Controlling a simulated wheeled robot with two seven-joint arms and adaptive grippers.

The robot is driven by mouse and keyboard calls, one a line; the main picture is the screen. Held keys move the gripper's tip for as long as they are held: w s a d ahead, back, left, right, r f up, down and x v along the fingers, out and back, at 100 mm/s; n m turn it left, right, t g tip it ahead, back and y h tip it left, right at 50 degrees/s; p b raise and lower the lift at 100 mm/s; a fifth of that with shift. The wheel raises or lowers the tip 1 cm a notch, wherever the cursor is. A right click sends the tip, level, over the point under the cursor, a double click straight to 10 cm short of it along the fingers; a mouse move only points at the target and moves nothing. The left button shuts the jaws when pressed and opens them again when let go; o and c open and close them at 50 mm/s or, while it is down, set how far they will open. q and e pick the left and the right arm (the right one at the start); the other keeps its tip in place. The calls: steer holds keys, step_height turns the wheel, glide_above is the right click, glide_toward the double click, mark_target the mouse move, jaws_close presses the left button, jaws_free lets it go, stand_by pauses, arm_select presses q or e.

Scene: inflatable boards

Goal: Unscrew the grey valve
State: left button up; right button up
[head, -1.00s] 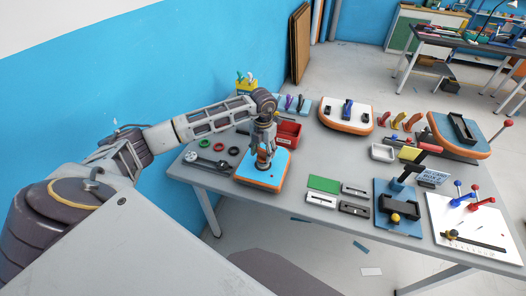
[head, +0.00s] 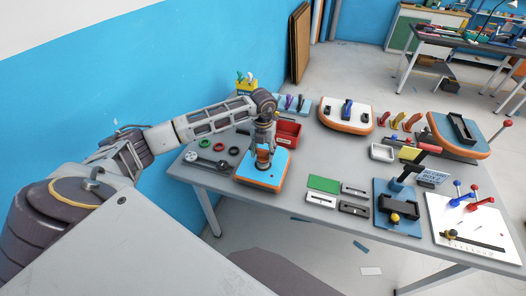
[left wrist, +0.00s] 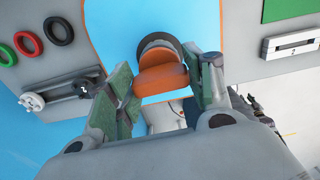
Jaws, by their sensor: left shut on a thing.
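A blue board with an orange rim (head: 272,182) lies at the left front of the table. On it stands a valve with a grey round base (left wrist: 157,44) and an orange handle (left wrist: 162,80), also seen small in the head view (head: 263,163). My left gripper (head: 263,154) comes down over the valve from above. In the left wrist view its green-padded fingers (left wrist: 160,90) are on either side of the orange handle, shut on it. The fingers hide part of the valve in the head view. My right gripper is not in view.
Green, red and black rings (head: 219,146) and a grey wrench-like tool (head: 205,162) lie left of the board. A red bin (head: 288,132) stands behind it. A green plate (head: 323,184) and small framed pieces lie to the right.

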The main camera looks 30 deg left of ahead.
arm_select(q)
steer(key=shift+s+f+n, duration=0.15)
steer(key=shift+f+n, duration=0.05)
steer(key=shift+n, duration=0.9)
steer(key=shift+n, duration=0.4)
steer(key=shift+n+p, duration=0.45)
steer(key=shift+n, duration=0.95)
steer(key=shift+d+n, duration=0.1)
steer(key=shift+n, duration=0.2)
steer(key=shift+s+f+n+p, duration=0.1)
steer(key=shift+n+p, duration=0.25)
steer(key=shift+n, duration=1.05)
steer(key=shift+n, duration=0.5)
steer(key=shift+n+p, duration=0.45)
steer(key=shift+n, duration=0.75)
